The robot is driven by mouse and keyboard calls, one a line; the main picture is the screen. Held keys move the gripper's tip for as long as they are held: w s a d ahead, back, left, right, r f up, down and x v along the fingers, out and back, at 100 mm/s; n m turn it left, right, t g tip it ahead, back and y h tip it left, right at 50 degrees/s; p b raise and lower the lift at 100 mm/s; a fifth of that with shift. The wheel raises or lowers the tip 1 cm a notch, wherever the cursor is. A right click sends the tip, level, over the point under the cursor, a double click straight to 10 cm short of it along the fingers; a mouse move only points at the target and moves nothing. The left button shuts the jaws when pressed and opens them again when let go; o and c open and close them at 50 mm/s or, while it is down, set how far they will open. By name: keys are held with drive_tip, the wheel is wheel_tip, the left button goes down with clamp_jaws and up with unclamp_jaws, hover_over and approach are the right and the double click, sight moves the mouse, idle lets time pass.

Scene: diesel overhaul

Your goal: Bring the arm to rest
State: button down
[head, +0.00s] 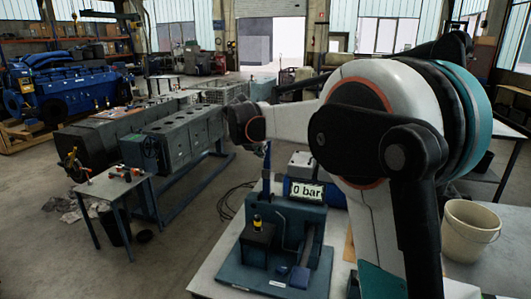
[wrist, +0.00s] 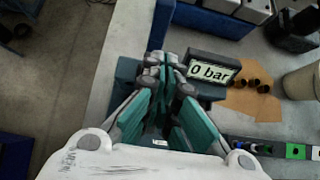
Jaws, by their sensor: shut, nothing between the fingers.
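My gripper (wrist: 165,68) shows in the wrist view with its teal-padded fingers drawn together at the tips and nothing between them. It points over the teal test stand, close to the left of the "0 bar" display (wrist: 214,73) in the picture. I cannot tell whether it touches the stand. In the head view my white and teal arm fills the right side and reaches left; I cannot make out the fingers there. The teal test stand (head: 255,275) with its "0 bar" display (head: 307,192) stands on the bench below the arm.
A white bucket (head: 468,235) stands on the right. In the wrist view several dark round parts lie on brown paper (wrist: 262,106). A small table with red parts (head: 112,187) and grey engine blocks (head: 180,138) stand left. Open floor lies between them and the bench.

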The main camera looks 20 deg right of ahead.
drive_tip(key=w+v, duration=0.1)
drive_tip(key=v, duration=0.5)
drive_tip(key=s+f+m+y+b, duration=0.1)
drive_tip(key=s+f+m+b, duration=0.2)
drive_tip(key=s, duration=0.4)
drive_tip(key=s+f+m+b, duration=0.2)
drive_tip(key=s+m, duration=0.3)
drive_tip(key=s, duration=0.2)
drive_tip(key=s+a+f+m+y+b, duration=0.2)
drive_tip(key=s+f+m+b, duration=0.3)
drive_tip(key=s+f+m, duration=0.5)
drive_tip(key=s+a+f+m+y+b, duration=0.2)
drive_tip(key=s+f+m+b, duration=0.4)
drive_tip(key=s+f+m, duration=0.4)
drive_tip(key=s+f, duration=0.4)
drive_tip(key=s, duration=0.4)
drive_tip(key=shift+s+a+f+m, duration=0.15)
drive_tip(key=shift+s+f+m, duration=0.1)
drive_tip(key=shift+m, duration=0.15)
